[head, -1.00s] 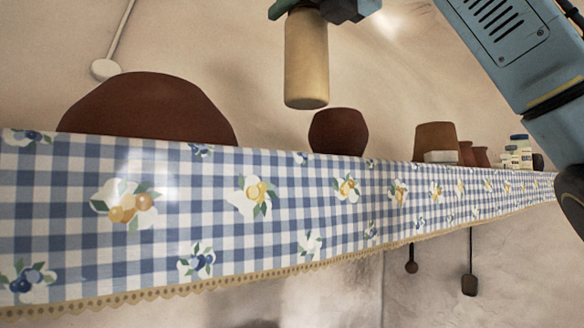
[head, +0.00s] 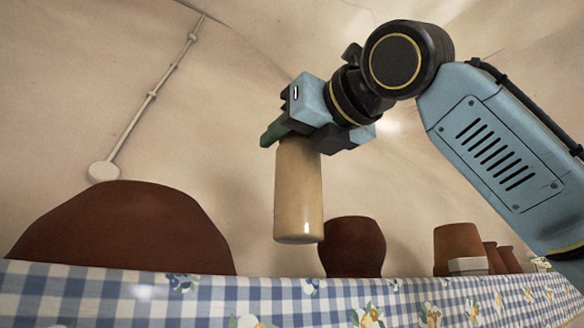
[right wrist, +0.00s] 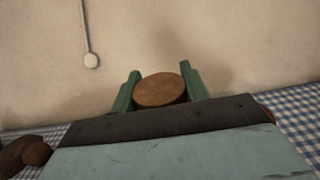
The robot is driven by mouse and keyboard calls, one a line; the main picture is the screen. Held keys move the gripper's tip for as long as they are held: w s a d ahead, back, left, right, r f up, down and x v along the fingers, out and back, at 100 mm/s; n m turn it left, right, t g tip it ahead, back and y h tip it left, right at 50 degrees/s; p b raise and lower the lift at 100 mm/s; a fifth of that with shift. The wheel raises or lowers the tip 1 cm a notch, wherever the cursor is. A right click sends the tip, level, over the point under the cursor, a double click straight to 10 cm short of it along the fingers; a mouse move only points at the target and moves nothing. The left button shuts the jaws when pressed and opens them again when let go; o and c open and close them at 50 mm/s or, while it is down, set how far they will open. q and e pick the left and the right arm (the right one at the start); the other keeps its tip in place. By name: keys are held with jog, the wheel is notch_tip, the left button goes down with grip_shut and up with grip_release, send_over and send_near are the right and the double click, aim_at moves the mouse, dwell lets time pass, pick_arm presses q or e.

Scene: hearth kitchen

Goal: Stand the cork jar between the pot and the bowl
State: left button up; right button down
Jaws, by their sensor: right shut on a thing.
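The cork jar (head: 298,190) is a tall tan cylinder, held upright in the head view. My right gripper (head: 300,136) is shut on its top. In the right wrist view its round brown cork lid (right wrist: 160,90) sits between the two green fingers. The jar's base shows above the shelf edge, in the gap between two dark brown vessels. A large domed one (head: 120,230) stands at left and a smaller rounded one (head: 354,248) at right, partly behind the jar in the picture. I cannot tell which is pot and which is bowl. My left gripper is not in view.
The shelf has a blue-and-white checked cloth (head: 80,292) over its front. Terracotta pots (head: 458,243) with a small white block (head: 468,265) stand farther right. A cord runs down the wall to a round white fitting (head: 104,172). Brown rounded shapes (right wrist: 36,153) show in the wrist view's lower left.

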aim_at(298, 182)
jog(key=shift+f, duration=0.4)
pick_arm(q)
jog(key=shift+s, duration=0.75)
pick_arm(e)
notch_tip(298, 182, down, 3)
jog(key=shift+f, duration=0.1)
jog(key=shift+s, duration=0.1)
jog(key=shift+f, duration=0.1)
jog(key=c, duration=0.7)
grip_release()
